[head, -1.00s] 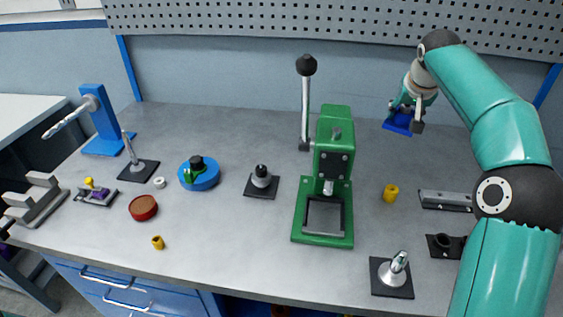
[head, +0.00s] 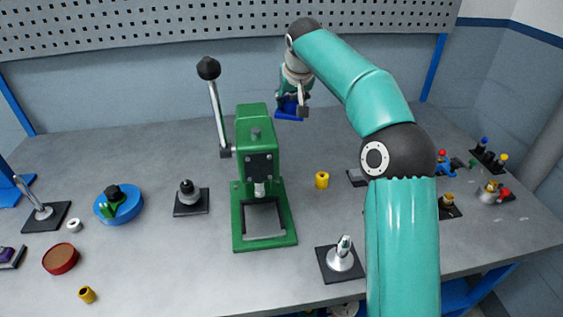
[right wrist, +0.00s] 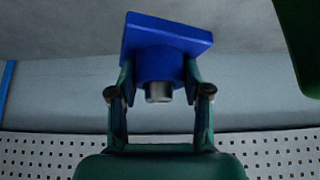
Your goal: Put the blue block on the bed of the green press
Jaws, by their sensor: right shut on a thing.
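The blue block (head: 289,111) is in my right gripper (head: 291,100), behind and to the right of the green press head. The right wrist view shows it as a square blue plate (right wrist: 170,33) with a rounded blue part and a grey metal end (right wrist: 158,92). My right gripper (right wrist: 153,90) is shut on it, one finger on each side. The green press (head: 255,155) stands upright with its lever raised to the left. Its bed (head: 264,220), grey within a green frame, is empty. The block is apart from the bed. My left gripper is not in view.
Green bulk (right wrist: 302,35) fills the wrist view's top right.

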